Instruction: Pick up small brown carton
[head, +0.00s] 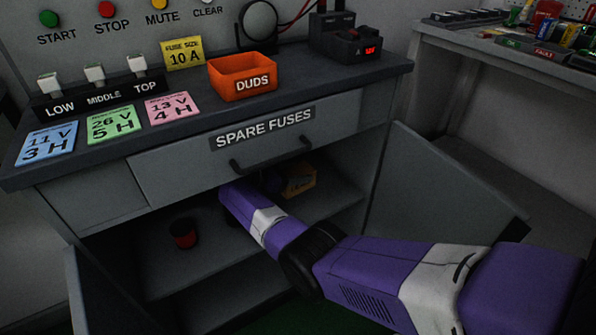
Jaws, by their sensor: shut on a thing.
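The small brown carton (299,180) is inside the open cabinet, on the upper shelf below the drawer. It is an orange-brown box, partly in shadow. My arm reaches in from the lower right, and my gripper (276,181) is at the carton's left side. The gripper is dark and partly hidden by shadow and my wrist, so the fingers show poorly. It is shut on the carton. I cannot tell whether the carton is clear of the shelf.
The SPARE FUSES drawer (190,161) is shut above the opening, its handle (270,153) sticking out. Cabinet doors stand open at right (430,205) and left (105,295). A dark red and black round thing (184,233) is on the shelf. An orange DUDS bin (243,87) stands on the counter.

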